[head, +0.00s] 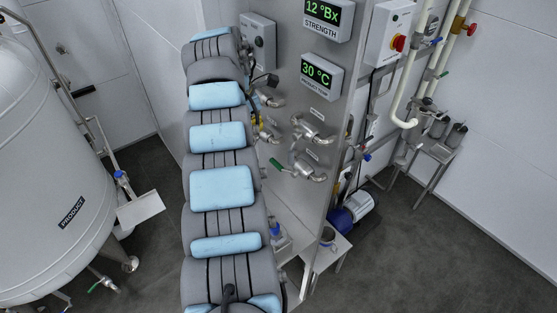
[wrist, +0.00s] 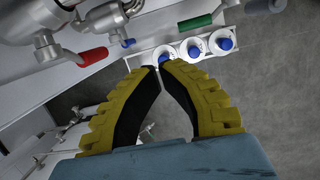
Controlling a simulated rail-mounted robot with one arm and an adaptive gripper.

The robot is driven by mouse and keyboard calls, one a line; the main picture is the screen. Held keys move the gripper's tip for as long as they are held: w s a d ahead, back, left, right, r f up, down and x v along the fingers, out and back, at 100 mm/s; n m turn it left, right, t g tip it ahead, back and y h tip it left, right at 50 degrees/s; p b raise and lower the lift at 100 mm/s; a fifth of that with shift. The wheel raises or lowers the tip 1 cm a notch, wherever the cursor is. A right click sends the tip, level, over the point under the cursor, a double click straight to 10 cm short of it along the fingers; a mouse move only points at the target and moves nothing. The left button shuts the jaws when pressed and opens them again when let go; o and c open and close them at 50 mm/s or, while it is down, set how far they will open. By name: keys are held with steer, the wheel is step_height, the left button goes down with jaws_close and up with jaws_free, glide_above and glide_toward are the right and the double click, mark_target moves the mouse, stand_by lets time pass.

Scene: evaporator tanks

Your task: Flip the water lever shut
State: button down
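In the wrist view my gripper (wrist: 159,67) has yellow ribbed fingers with black inner pads. The fingertips meet or nearly meet, with nothing seen held between them. A red-handled lever (wrist: 92,57) is left of the fingertips, on steel pipework. A green-handled lever (wrist: 196,21) is above and right of them. Both are apart from the fingers. The head view shows a green lever (head: 283,168) on the steel panel's lower valve (head: 308,170), under another valve (head: 312,130). Their labels are too small to read, so I cannot tell which lever is water. My arm hides much of the panel's left side.
White containers with blue tops (wrist: 193,47) stand on a shelf beyond the fingertips. The panel carries strength (head: 327,15) and temperature (head: 322,74) displays. A large product tank (head: 50,150) is at left. Open floor (head: 440,250) lies at right.

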mark_target(272, 163)
steer(key=shift+g, duration=0.6)
steer(key=s+d+r, duration=0.2)
steer(key=s, duration=0.1)
steer(key=shift+r, duration=0.4)
steer(key=shift+w, duration=0.1)
steer(key=f+p, duration=0.1)
steer(key=f, duration=0.3)
steer(key=d+f+p, duration=0.1)
steer(key=f, duration=0.3)
steer(key=w+d+f+p, duration=0.1)
steer(key=f, duration=0.3)
steer(key=shift+d+f, duration=0.15)
steer(key=shift+w+d+f, duration=0.1)
steer(key=shift+f, duration=0.65)
